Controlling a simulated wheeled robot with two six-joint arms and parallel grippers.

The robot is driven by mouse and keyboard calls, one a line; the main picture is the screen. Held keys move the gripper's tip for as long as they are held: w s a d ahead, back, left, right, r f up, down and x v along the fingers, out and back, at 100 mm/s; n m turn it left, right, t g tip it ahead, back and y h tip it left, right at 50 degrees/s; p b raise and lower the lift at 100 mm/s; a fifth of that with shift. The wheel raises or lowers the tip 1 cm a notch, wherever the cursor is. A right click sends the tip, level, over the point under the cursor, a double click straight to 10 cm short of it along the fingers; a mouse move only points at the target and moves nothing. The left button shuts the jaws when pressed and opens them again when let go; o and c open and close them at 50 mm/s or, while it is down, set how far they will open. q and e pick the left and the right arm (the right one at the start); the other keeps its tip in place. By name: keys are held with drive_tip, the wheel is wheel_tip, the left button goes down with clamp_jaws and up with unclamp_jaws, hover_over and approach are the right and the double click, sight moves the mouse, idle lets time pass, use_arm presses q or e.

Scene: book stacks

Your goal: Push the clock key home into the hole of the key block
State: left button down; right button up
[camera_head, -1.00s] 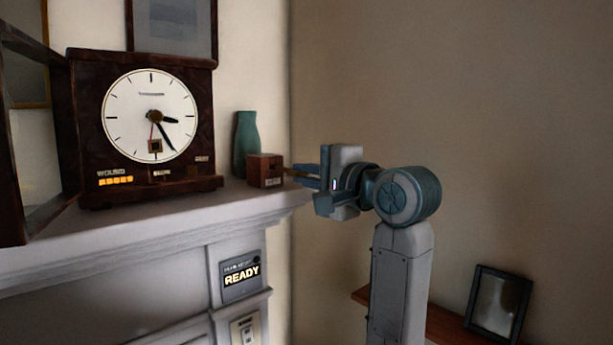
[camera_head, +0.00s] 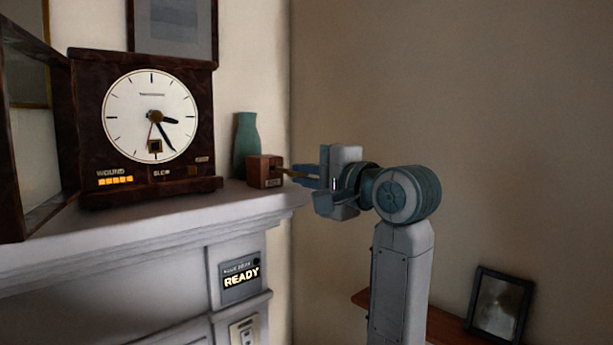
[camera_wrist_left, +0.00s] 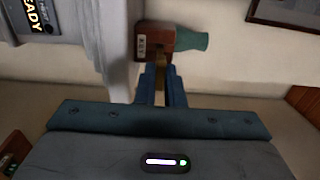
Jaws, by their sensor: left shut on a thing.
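The small brown key block (camera_head: 265,171) sits at the right end of the mantel shelf, and its label also shows in the wrist view (camera_wrist_left: 142,46). My left gripper (camera_head: 311,178) is just right of the block, level with it. It is shut on the brass clock key (camera_wrist_left: 160,84), which shows between the blue fingers in the wrist view. The key reaches from the fingers to the block's right side. How deep its tip sits, and the hole itself, cannot be seen. My right gripper is not in view.
A green vase (camera_head: 246,145) stands right behind the block. A dark clock (camera_head: 145,180) with its door (camera_head: 40,150) open stands left on the mantel (camera_head: 150,220). A panel below reads READY (camera_head: 241,278). A framed picture (camera_head: 499,303) stands low at right.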

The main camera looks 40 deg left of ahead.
sight(287, 171)
use_arm(q)
drive_tip(key=shift+a, duration=0.2)
drive_tip(key=shift+w+a, duration=0.1)
drive_tip(key=shift+a, duration=0.25)
drive_tip(key=shift+a, duration=0.55)
drive_tip(key=shift+w+a+b, duration=0.15)
drive_tip(key=shift+a+b, duration=0.6)
drive_tip(key=shift+a, duration=0.8)
drive_tip(key=c, duration=1.5)
unclamp_jaws()
drive_tip(key=shift+o, duration=0.2)
